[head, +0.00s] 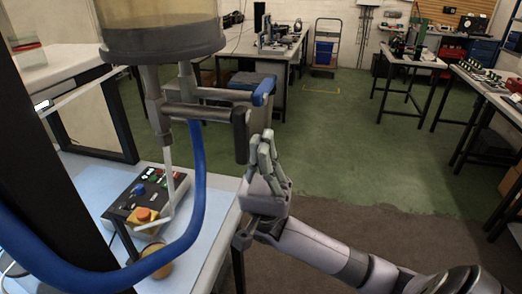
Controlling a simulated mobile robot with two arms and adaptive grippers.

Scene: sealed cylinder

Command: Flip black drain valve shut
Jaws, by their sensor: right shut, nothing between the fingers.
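A clear cylinder (165,25) with a tan fill stands at the upper left, its lower end on grey pipes. A black valve handle (241,135) hangs vertically at the right end of the lower pipe. A blue valve handle (263,92) sits at the end of the other pipe, angled. My right gripper (262,140) points upward just right of the black handle, its fingers together and empty. Whether a finger touches the handle I cannot tell. My left gripper is out of the picture.
A blue hose (197,190) loops down from the pipes across the left. A control box (147,200) with buttons sits on the light blue bench top (208,232). Other workbenches stand farther back and right. Green floor is open between them.

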